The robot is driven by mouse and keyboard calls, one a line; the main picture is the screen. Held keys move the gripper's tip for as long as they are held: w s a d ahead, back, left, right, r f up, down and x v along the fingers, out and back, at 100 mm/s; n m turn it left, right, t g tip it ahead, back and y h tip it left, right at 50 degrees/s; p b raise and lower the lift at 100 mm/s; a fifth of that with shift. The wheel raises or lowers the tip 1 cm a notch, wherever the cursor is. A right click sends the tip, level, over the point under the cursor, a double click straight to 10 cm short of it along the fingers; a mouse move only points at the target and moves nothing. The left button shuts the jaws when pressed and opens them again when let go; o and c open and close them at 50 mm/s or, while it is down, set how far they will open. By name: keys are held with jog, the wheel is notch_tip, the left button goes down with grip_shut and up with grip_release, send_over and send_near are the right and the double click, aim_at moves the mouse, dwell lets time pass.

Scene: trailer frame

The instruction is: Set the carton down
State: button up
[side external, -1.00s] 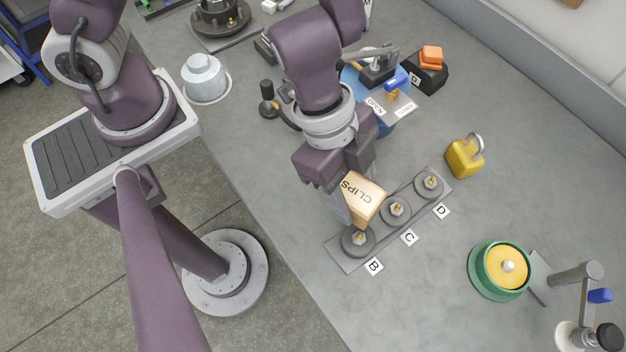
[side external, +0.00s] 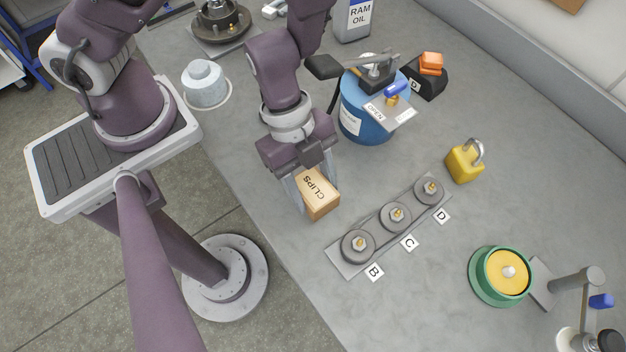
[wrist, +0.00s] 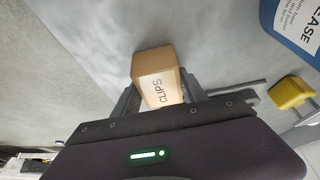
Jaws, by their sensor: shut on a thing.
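The carton (side external: 319,194) is a small tan box marked CLIPS. My gripper (side external: 306,190) is shut on it, with a grey finger on each side. The carton is over bare grey table, left of the grey plate with the posts marked B, C and D. I cannot tell whether its underside touches the table. In the wrist view the carton (wrist: 157,77) sits between the fingers (wrist: 160,95), its CLIPS label facing the camera.
The plate (side external: 345,262) with three round posts lies to the right of the carton. A blue canister (side external: 362,122) stands behind it. A yellow padlock (side external: 463,163) and a green-rimmed dish (side external: 476,280) are farther right. The table's left edge is close by.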

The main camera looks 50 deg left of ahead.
aim_at(312, 185)
jog(key=shift+f, duration=0.1)
jog(key=o, duration=1.5)
jog(key=shift+v, duration=2.1)
